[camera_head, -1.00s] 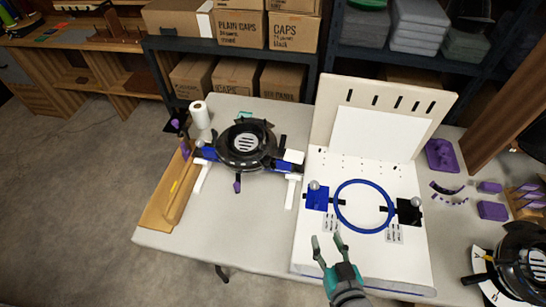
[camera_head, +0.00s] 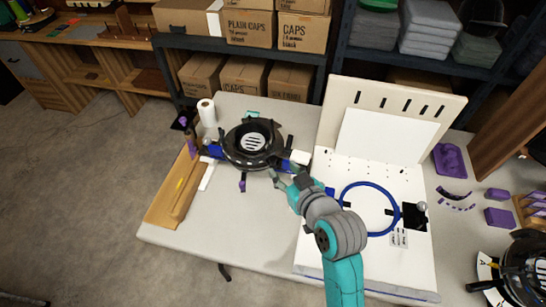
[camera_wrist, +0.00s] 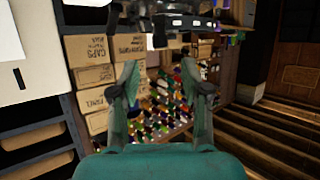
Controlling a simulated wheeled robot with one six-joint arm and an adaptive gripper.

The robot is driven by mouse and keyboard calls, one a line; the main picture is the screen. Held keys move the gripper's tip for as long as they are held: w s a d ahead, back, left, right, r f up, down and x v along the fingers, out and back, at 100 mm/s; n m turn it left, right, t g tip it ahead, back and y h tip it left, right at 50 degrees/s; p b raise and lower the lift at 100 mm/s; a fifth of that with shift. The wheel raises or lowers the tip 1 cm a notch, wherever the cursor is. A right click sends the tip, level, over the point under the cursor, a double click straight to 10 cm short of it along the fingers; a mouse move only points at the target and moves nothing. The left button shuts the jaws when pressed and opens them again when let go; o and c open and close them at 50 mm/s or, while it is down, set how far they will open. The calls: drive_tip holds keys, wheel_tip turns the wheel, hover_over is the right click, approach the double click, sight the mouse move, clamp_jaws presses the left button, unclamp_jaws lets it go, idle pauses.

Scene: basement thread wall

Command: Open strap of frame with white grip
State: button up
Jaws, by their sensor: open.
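A black round frame (camera_head: 253,143) sits on a holder at the left of the table, with a white block (camera_head: 300,157) at its right side and a white bar (camera_head: 207,176) at its front left. A dark strip with a purple end (camera_head: 242,186) hangs at its front; I cannot tell whether this is the strap. My gripper (camera_head: 280,180) is open and empty, just in front of the frame's right side, apart from it as far as I can see. In the wrist view, my gripper (camera_wrist: 163,92) has spread fingers, and a dark frame part (camera_wrist: 180,20) crosses the top.
A white board with a blue ring (camera_head: 343,204) stands to the right, partly hidden by my arm. A wooden stand (camera_head: 176,195) and a paper roll (camera_head: 207,112) are at the left. Purple parts (camera_head: 448,160) and another black frame (camera_head: 525,265) lie at the right. Shelves of boxes stand behind.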

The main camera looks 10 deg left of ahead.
sight(274, 160)
drive_tip(key=x, duration=0.8)
clamp_jaws()
